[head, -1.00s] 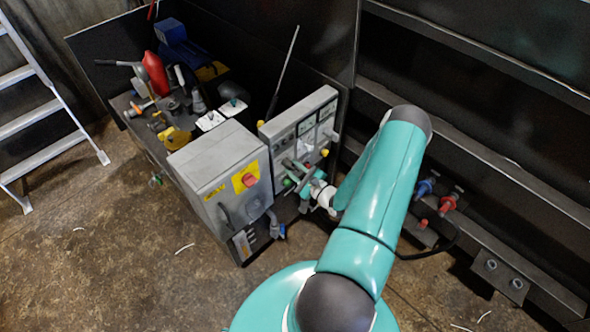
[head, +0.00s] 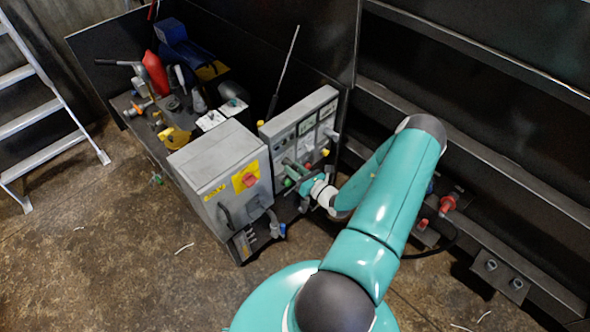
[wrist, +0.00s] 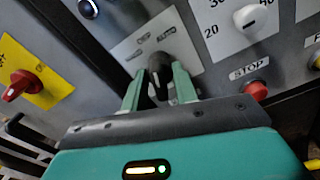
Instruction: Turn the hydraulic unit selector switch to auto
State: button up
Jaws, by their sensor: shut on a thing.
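The selector switch (wrist: 160,68) is a black knob on a light label plate (wrist: 180,40) in the wrist view. My gripper (wrist: 158,82) has its two teal fingers on either side of the knob, shut on it. The label lettering is too blurred to read, so the marked position cannot be told. In the head view my gripper (head: 304,183) reaches the lower part of the grey control panel (head: 290,135), and the arm hides part of the area. The knob itself cannot be made out there.
A red STOP button (wrist: 256,90) and a white dial knob (wrist: 250,18) lie right of the switch. A red rotary switch (wrist: 20,84) on a yellow plate is at left. The grey cabinet (head: 215,170) stands beside the panel. Red valves (head: 447,203) are at right.

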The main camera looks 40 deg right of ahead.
jog(key=m, duration=0.5)
dwell(0.7)
jog(key=o, duration=0.6)
jog(key=s, duration=1.4)
jog(key=shift+d, duration=0.2)
jog(key=shift+w+r, duration=0.1)
